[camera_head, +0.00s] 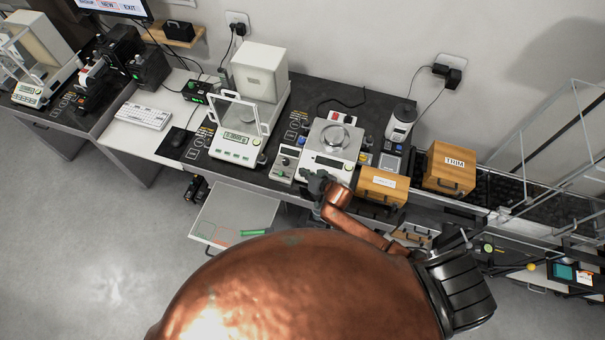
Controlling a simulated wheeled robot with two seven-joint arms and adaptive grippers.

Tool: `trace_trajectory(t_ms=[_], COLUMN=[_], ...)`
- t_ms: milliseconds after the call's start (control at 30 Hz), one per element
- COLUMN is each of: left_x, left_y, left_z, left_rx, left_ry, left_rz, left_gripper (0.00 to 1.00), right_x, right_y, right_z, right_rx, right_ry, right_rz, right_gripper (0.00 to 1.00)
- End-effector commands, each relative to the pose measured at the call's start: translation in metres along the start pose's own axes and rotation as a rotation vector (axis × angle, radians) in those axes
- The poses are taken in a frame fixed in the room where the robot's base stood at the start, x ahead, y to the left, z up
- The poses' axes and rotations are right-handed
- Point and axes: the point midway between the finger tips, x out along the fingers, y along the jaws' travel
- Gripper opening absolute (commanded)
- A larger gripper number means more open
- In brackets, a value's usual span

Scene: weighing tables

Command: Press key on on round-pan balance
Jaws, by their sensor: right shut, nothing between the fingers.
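The round-pan balance (342,140) stands on the dark table top, right of the middle of the view. It has a white body, a round metal pan and a dark display on its front panel. My right gripper (318,184) is at the balance's front edge, at its lower left corner. Its fingers are shut with nothing between them. The gripper and forearm cover part of the front panel, so the key marked on cannot be made out. Whether the fingertips touch the balance cannot be told. My left gripper is not in view.
A glass-shielded balance (239,127) and a small control box (284,163) stand to the left. Wooden boxes (382,186) and (449,168) and a white bottle-like device (400,124) are to the right. An open drawer (238,212) juts out below the table.

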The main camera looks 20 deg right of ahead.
Motion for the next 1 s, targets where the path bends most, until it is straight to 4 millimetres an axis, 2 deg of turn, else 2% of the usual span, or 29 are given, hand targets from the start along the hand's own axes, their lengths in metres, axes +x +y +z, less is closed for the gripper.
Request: trace_trajectory(t_ms=[1000], left_x=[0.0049], left_y=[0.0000], left_z=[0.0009], left_rx=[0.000], left_ry=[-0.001], left_rz=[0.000], left_gripper=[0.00], right_x=[0.0075], right_y=[0.0061], right_z=[0.0074], right_rx=[0.001], right_ry=[0.000], right_rz=[0.000], right_gripper=[0.00])
